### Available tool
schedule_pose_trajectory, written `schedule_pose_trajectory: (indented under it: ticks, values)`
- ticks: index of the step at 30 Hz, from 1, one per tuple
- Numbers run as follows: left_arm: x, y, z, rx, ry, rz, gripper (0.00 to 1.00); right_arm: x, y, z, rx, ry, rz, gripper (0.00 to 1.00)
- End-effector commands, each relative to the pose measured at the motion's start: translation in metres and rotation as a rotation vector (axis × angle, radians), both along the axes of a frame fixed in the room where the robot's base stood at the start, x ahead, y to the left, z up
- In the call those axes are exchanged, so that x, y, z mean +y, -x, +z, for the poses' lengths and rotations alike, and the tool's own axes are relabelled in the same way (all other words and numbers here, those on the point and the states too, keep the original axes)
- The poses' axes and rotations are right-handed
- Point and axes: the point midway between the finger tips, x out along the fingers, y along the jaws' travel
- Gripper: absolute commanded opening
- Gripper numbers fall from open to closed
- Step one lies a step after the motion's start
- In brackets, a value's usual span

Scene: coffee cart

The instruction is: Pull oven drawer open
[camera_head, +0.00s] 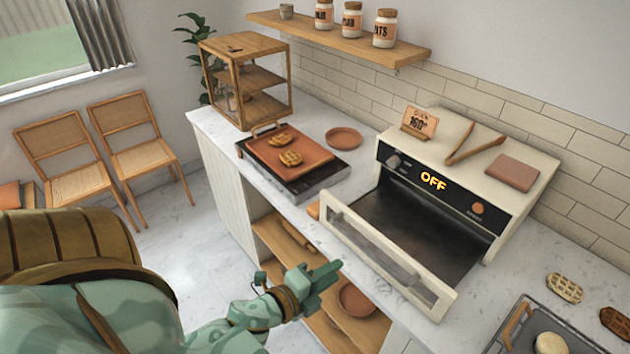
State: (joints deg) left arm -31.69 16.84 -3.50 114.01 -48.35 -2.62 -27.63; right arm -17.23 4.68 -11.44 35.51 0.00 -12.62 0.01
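The cream oven (528,200) stands on the white counter, with a black front panel reading OFF. Its drawer front (388,254), a cream frame with a glass window, stands out from the body, and the dark interior (425,232) shows behind it. My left gripper (334,272) is in front of the counter, low and left of the drawer front, and looks apart from it. I see nothing held in it, but its finger gap is unclear from this angle. My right gripper is out of view.
A hot plate (330,168) with a brown waffle tray (283,155) sits left of the oven. Tongs (474,142), a sign (419,122) and a brown block (512,173) rest on the oven top. A metal tray (502,340) is at lower right. Open shelves (275,237) lie under the counter.

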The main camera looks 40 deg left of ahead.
Motion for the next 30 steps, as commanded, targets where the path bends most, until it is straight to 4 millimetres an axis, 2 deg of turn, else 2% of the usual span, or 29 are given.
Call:
schedule_pose_trajectory:
  ticks: [3, 9, 29, 30]
  values:
    - [0.003, 0.023, 0.002, 0.003, 0.001, 0.001, 0.29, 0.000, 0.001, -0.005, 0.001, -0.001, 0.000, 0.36]
    - [0.006, 0.041, 0.007, 0.001, 0.001, 0.000, 0.29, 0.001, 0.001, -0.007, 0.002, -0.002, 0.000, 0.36]
    - [0.007, 0.042, 0.008, 0.008, 0.036, 0.014, 0.29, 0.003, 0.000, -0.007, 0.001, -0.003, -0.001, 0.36]
    - [0.011, 0.044, -0.001, 0.038, 0.088, 0.040, 0.29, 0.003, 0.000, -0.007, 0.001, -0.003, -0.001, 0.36]
